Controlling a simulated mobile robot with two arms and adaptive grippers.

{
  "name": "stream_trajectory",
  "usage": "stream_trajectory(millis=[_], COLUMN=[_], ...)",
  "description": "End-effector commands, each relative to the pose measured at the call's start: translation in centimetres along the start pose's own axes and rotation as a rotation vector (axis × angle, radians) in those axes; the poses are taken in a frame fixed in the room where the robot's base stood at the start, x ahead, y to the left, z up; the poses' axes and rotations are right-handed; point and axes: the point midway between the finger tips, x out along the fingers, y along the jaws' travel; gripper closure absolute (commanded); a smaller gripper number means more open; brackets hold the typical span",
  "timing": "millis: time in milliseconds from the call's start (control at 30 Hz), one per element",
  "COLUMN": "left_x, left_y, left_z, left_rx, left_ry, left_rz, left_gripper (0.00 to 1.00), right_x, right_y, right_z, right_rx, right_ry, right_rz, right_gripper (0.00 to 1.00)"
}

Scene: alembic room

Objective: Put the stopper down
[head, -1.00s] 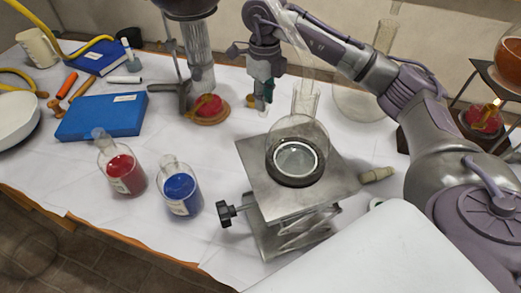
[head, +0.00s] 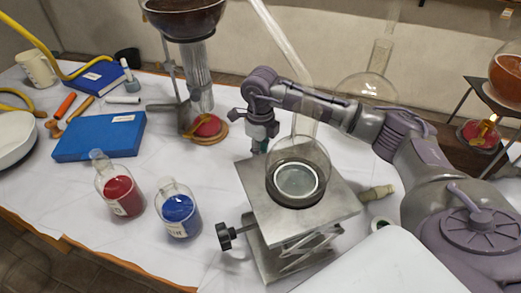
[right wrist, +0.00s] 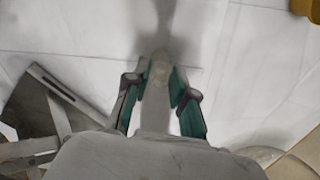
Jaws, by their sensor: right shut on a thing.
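In the right wrist view, a pale, rounded stopper (right wrist: 159,70) sits between the teal fingertips of my right gripper (right wrist: 158,86). The gripper is shut on it, above white cloth. In the head view my right gripper (head: 260,146) points down just behind the lab jack, left of the clear flask's neck. The stopper is hidden there. I cannot tell whether it touches the cloth. My left gripper is in neither current view.
A clear flask (head: 297,179) stands on the lab jack (head: 335,203). Red (head: 121,194) and blue (head: 178,213) bottles stand to the left. A burner (head: 207,127) on a wooden base is left of the gripper. Cloth between is bare.

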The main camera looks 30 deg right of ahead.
Motion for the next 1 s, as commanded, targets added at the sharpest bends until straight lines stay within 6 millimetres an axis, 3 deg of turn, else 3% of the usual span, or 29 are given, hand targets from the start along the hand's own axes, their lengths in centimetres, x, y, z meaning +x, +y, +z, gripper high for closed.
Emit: stream_trajectory(millis=[200,233,367,767,1000], left_x=[0.4,0.3,0.2,0.0,0.3], left_y=[-0.2,-0.2,-0.3,-0.3,-0.3], left_z=[0.0,0.0,-0.1,-0.2,-0.2], left_rx=[0.001,0.001,0.001,0.001,0.0], left_ry=[0.001,0.001,0.002,0.003,0.003], left_rz=[-0.002,-0.002,-0.003,-0.004,-0.004], left_gripper=[0.6,0.6,0.6,0.6,0.6], right_x=[0.4,0.3,0.3,-0.5,-4.9], right_y=[0.0,0.0,0.0,0.0,-0.1], right_z=[0.0,0.0,0.0,0.1,0.1], right_rx=[0.0,0.0,0.0,0.0,-0.001], right_ry=[0.0,0.0,0.0,-0.002,-0.005], right_rz=[0.0,0.0,0.0,-0.001,-0.002], right_gripper=[0.98,0.72,0.5,0.5,0.5])
